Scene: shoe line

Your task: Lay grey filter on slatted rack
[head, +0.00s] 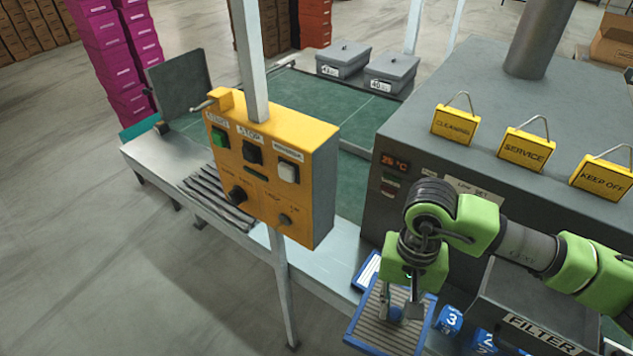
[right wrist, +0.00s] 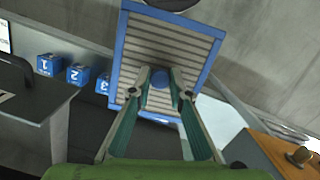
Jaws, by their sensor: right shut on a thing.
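The grey filter is a flat panel of grey pleats in a blue frame (head: 373,333). It shows almost whole in the right wrist view (right wrist: 190,46). My right gripper (head: 399,312) is shut on the round blue knob in the middle of the filter; its fingertips close on the knob in the right wrist view (right wrist: 160,81). The filter seems to be held near the front edge of the bench, but its height is hard to tell. The slatted rack (head: 217,192), dark parallel bars, lies on the bench further left, partly hidden by the yellow control box. My left gripper is not in view.
The yellow control box (head: 280,190) on its post stands between the filter and the rack. A grey bin marked FILTER (head: 540,335) and numbered blue cubes (head: 449,320) are at the right. A grey oven-like machine (head: 400,150) stands behind my right arm.

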